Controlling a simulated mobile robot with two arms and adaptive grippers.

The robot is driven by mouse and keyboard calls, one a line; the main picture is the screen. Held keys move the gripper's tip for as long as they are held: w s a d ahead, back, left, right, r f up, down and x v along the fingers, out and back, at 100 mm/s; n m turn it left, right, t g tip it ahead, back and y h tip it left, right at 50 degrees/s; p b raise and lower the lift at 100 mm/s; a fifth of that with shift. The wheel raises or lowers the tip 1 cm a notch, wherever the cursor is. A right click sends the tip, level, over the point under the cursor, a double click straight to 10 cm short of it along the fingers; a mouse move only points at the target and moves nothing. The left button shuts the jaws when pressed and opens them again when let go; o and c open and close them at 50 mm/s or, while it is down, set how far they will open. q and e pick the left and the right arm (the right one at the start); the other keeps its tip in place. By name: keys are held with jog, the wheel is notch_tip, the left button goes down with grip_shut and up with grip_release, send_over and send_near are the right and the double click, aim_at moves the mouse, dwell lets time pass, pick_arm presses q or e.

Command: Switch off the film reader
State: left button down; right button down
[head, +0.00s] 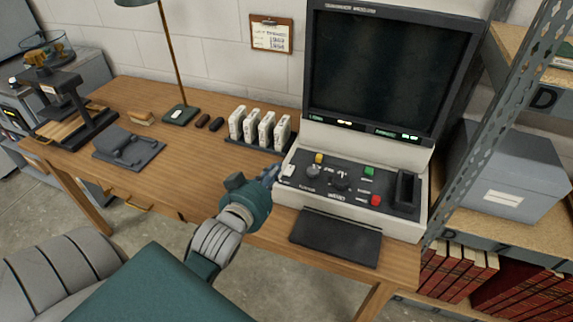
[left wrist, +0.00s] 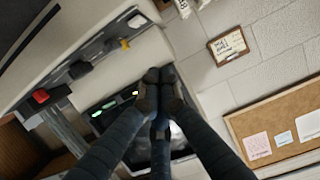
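The film reader (head: 412,224) stands at the right end of the wooden desk, with a dark screen (head: 388,75) and small lit green indicators below it. Its sloped panel carries a white switch (head: 288,170) at the left end, a yellow button (head: 319,158), a green button (head: 369,171), a red button (head: 376,200) and dark knobs. My left gripper (head: 270,173) is at the panel's left edge, close to the white switch; I cannot tell if it touches. In the left wrist view its fingertips (left wrist: 159,76) are together and empty, and the white switch (left wrist: 136,20) shows beyond. My right gripper is out of view.
A rack of white boxes (head: 260,130) stands left of the reader. A lamp (head: 180,113), a dark flat device (head: 128,148) and a stand (head: 75,110) are farther left. A metal shelf post (head: 495,110) rises close on the right. The desk's front middle is clear.

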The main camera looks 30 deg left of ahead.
pick_arm(q)
jog(key=p, duration=0.1)
send_over(286, 172)
jog(key=shift+s+d+f, duration=0.1)
jog(key=shift+s+f, duration=0.05)
jog(key=shift+f, duration=0.35)
jog(key=shift+s+d+f, duration=0.1)
jog(key=shift+f, duration=0.35)
jog(key=f, duration=0.2)
jog(key=shift+w+a+f, duration=0.15)
jog(key=shift+w+f, duration=0.2)
jog(key=shift+f, duration=0.85)
